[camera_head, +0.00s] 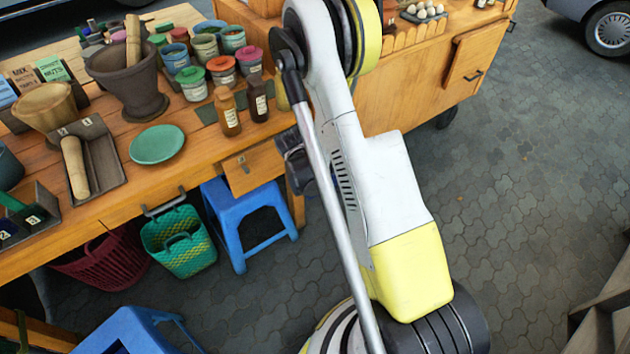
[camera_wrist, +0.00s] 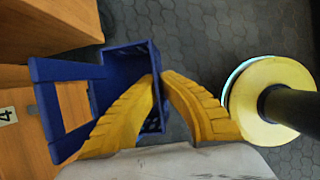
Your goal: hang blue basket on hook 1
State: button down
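The dark blue basket (camera_wrist: 122,58) shows in the wrist view, with its box-shaped body open towards me and its flat handle (camera_wrist: 45,92) reaching left over wood. My gripper (camera_wrist: 161,76) has yellow fingers brought close together at the basket's right wall, the left finger over the inside and the right one outside. The fingers look shut on that wall, with little gap at the tips. Whether the basket rests on something is unclear. I cannot pick out hook 1.
A wooden cart (camera_head: 440,75) stands behind my arm. A green basket (camera_head: 180,245) hangs below the table edge, beside a red basket (camera_head: 105,262) and a blue stool (camera_head: 245,215). A label reading 4 (camera_wrist: 7,116) sits on wood. Paved floor at right is open.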

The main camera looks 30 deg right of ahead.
jog(key=shift+s+r, duration=0.35)
jog(key=shift+r, duration=0.55)
jog(key=shift+s, duration=0.1)
